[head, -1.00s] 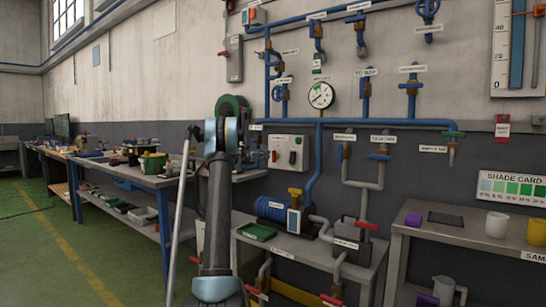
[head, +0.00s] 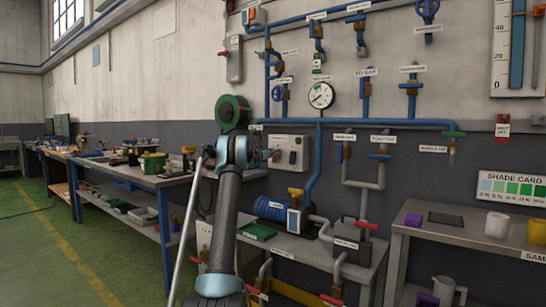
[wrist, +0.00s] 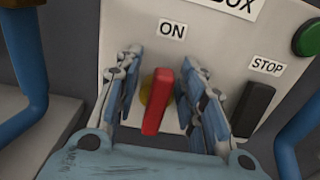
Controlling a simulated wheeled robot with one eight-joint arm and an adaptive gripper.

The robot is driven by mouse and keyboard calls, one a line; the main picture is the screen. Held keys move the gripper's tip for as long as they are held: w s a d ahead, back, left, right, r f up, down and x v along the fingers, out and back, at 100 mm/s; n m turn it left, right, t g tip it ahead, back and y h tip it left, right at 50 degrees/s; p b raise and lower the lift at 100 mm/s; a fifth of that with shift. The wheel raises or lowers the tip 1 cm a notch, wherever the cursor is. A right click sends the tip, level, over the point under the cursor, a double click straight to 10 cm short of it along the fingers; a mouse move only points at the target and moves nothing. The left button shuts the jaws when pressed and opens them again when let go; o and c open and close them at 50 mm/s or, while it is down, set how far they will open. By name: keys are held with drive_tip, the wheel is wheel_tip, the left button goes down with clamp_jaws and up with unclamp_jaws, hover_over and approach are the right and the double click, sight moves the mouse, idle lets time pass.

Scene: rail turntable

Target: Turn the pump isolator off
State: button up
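The pump isolator is a red handle (wrist: 157,102) on a yellow base, on the front of a grey control box (head: 301,143). In the wrist view the handle stands close to upright under an "ON" label (wrist: 172,31). My gripper (wrist: 160,88) is open, with one finger on each side of the handle. Gaps show between the fingers and the handle; contact cannot be seen. In the head view my gripper (head: 268,156) is at the box's left side and hides the handle.
A black switch (wrist: 254,108) under a "STOP" label and a green button (wrist: 308,39) are right of the handle. Blue pipes (head: 319,165) run beside the box. A blue pump (head: 270,207) sits on the bench below. A pressure gauge (head: 321,95) hangs above.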

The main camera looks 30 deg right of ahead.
drive_tip(key=shift+c, duration=0.3)
drive_tip(key=c, duration=0.7)
drive_tip(key=shift+o, duration=0.2)
drive_tip(key=shift+w+a+r, duration=0.1)
drive_tip(key=shift+w, duration=0.05)
